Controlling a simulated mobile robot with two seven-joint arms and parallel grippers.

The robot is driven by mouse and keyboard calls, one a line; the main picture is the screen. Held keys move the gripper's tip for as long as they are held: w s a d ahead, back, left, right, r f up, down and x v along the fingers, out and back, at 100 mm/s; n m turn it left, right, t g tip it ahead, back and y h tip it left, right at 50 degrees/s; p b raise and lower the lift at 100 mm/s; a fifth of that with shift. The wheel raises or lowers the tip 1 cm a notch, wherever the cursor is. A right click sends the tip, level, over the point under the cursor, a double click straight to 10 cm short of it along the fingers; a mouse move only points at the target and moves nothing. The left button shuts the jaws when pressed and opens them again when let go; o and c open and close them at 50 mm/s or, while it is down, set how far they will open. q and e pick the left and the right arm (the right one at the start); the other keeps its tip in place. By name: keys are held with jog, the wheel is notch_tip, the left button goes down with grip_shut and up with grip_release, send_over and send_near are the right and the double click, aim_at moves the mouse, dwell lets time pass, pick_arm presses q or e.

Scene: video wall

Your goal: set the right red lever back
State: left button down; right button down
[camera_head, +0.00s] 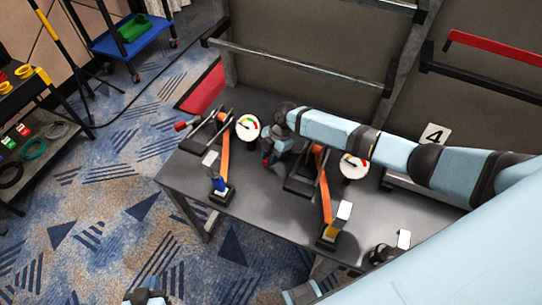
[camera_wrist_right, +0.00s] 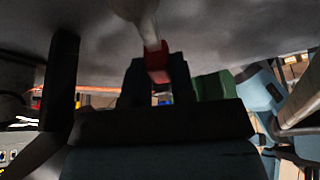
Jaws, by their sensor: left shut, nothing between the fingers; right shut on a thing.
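The right lever device (camera_head: 301,176) stands on the grey table, with an orange strap running down its front. Its red lever handle (camera_head: 267,160) is on its left side, partly hidden by my right gripper (camera_head: 273,152). In the right wrist view, the red handle (camera_wrist_right: 157,62) on a grey rod sits between the fingers of my right gripper (camera_wrist_right: 157,80), which is shut on it. The left device's red lever (camera_head: 181,125) points out to the left, with nothing touching it. My left gripper (camera_head: 147,294) is at the bottom edge, shut and empty, away from the table, and mostly cut off.
Two round gauges (camera_head: 248,127) (camera_head: 353,166) stand beside the devices. A plate marked 4 (camera_head: 433,136) stands at the right. Behind the table (camera_head: 270,217) are dark wall panels with metal bars. My right arm crosses above the table's back.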

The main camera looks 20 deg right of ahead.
jog(key=shift+w+d+r, duration=0.1)
jog(key=c, duration=1.2)
grip_release()
jog(key=shift+c, duration=0.2)
jog(key=b+v, duration=0.1)
jog(key=v, duration=1.2)
jog(key=shift+r, duration=0.4)
